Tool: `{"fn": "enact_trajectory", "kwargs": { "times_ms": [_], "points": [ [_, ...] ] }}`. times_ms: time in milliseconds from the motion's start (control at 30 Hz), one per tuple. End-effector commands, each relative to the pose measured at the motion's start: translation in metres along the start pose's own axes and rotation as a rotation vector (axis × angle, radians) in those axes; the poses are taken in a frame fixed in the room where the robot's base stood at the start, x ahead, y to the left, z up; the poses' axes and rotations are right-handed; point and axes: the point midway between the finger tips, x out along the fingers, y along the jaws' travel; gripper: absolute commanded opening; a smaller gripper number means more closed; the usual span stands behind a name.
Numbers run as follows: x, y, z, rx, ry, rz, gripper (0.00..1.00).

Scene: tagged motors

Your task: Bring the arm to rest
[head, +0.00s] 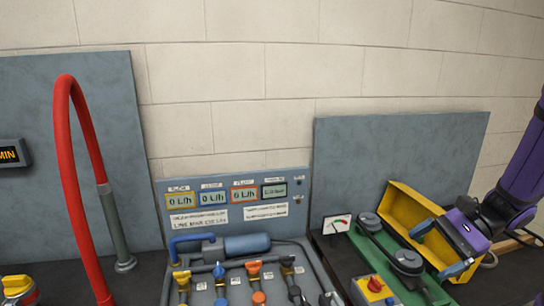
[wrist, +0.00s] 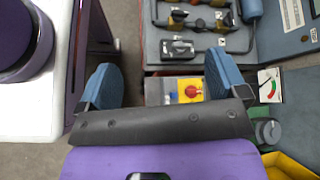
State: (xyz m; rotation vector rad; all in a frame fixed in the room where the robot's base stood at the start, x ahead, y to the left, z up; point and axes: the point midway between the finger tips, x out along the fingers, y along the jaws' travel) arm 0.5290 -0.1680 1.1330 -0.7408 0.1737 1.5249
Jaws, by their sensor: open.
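My arm (head: 525,160), purple with dark joints, comes in from the right edge in the head view. My gripper (head: 436,250) is at its lower end, tilted down to the left in front of the yellow open box. In the wrist view my gripper (wrist: 163,75) shows two blue fingers spread wide with a dark bar behind them. Nothing is between the fingers. Beyond the gap the wrist view shows a yellow plate with a red button (wrist: 191,92).
A panel (head: 235,205) with several flow displays stands behind a row of coloured valves. A red hose (head: 67,180) arches at left. A green-based unit (head: 385,250) with dark motors and a gauge (head: 337,225) sits by the yellow box (head: 405,205). Grey boards line the wall.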

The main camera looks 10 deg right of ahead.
Motion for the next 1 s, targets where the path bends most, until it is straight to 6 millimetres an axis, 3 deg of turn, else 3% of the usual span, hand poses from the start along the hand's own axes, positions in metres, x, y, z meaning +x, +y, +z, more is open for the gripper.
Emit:
{"fn": "enact_trajectory", "kwargs": {
  "times_ms": [100, 467, 1000],
  "points": [
    [0.004, -0.004, 0.028, -0.128, 0.077, 0.108, 0.92],
    [0.007, -0.002, 0.100, -0.519, 0.322, 0.385, 0.92],
    [-0.011, 0.012, 0.196, -1.140, 0.742, 0.617, 0.92]
  ]
}}
